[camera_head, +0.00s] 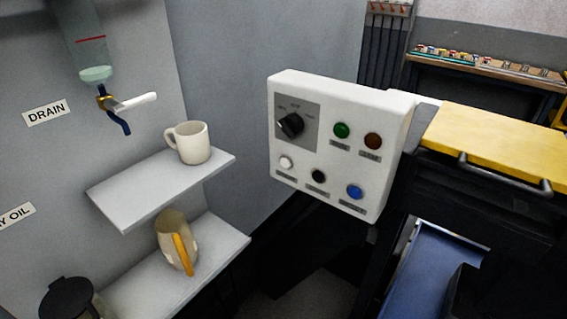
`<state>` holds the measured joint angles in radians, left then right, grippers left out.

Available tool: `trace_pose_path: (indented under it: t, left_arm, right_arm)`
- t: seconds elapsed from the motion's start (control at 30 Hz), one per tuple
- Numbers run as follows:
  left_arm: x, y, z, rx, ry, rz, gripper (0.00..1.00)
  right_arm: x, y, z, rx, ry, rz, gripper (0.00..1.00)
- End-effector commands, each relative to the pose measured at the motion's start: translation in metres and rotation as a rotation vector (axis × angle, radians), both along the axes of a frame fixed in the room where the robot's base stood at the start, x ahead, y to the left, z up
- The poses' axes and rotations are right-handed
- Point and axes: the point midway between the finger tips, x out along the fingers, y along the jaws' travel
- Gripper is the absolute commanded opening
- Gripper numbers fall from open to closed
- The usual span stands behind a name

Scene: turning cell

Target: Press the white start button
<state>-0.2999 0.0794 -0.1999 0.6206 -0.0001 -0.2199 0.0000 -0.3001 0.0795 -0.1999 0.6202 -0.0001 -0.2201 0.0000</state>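The white start button (286,162) is a small round white button at the lower left of a white control box (335,92). It sits below a black rotary knob (291,125). A label strip lies under it, too small to read. Nothing covers the button. In the same bottom row are a black or dark green button (319,176) and a blue button (355,191). Above them are a green button (341,130) and a dark red-brown button (373,141). Neither of my grippers shows in the head view.
Left of the box, a shelf (130,201) bears a white mug (193,143); a lower shelf (205,262) bears a beige jug (171,240). A drain tap (135,102) projects from the left wall. A yellow-topped unit (500,140) stands right. Space before the box looks clear.

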Motion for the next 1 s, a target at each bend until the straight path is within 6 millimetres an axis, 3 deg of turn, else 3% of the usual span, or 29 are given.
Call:
trace_pose_path:
  t: [0.03, 0.3, 1.0]
  left_arm:
    - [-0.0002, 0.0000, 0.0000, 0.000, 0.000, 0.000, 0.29]
    - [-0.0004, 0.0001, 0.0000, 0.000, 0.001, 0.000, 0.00]
    - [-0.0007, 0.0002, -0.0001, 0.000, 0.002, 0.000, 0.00]
  right_arm:
    - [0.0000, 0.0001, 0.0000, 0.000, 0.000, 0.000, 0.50]
    - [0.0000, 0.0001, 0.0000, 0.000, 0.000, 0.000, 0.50]
    - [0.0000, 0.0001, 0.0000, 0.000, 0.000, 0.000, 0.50]
